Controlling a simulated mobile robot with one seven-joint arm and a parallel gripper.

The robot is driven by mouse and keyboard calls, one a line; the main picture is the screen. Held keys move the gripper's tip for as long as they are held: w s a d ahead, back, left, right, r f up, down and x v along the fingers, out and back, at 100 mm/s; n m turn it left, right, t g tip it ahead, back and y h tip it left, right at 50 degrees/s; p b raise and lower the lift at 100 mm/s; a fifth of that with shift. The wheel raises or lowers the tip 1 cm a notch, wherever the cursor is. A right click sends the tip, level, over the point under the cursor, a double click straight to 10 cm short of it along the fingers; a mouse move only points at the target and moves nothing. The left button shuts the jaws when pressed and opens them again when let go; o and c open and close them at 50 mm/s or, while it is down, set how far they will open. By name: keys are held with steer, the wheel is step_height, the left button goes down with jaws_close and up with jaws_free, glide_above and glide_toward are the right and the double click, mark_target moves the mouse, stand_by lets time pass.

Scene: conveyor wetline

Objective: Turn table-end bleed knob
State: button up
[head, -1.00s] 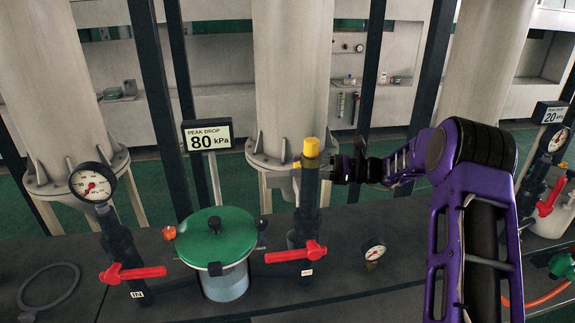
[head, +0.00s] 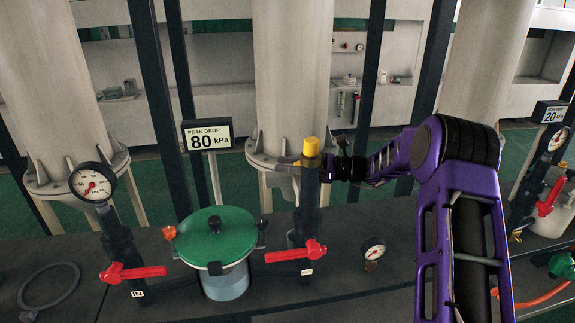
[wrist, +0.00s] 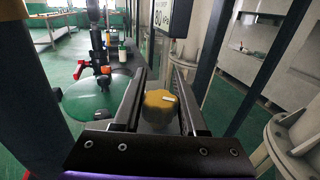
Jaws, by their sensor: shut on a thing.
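A yellow knob (head: 312,147) caps a dark upright pipe (head: 307,205) near the middle of the head view. In the wrist view the knob (wrist: 160,105) sits between the two dark fingers and has a small pale mark on top. My gripper (wrist: 160,80) is shut on the yellow knob, with one finger on each side. In the head view my gripper (head: 335,168) reaches in from the right at knob height. The finger contact is partly hidden behind the pipe top.
A green-lidded jar (head: 215,235) stands left of the pipe. A red lever (head: 296,254) sits low on the pipe, and another red lever (head: 132,273) is farther left. A gauge (head: 92,182), an 80 kPa sign (head: 208,136) and a large pale column (head: 290,80) stand close by.

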steer(key=shift+r, duration=0.1)
jaws_close()
steer(key=shift+w+d+m+t+h, duration=0.1)
steer(key=shift+w+m+t+h, duration=0.2)
steer(key=shift+m+t, duration=0.65)
steer(key=shift+w+d+m+t+h, duration=0.1)
steer(key=shift+m+t+h, duration=0.35)
steer(key=shift+t, duration=0.8)
steer(key=shift+w+m+t+h, duration=0.25)
steer(key=shift+m+t, duration=0.55)
steer(key=shift+t, duration=0.3)
steer(key=o, duration=1.1)
jaws_free()
steer(key=shift+s, duration=0.1)
steer(key=v, duration=1.7)
steer(key=shift+d, duration=0.15)
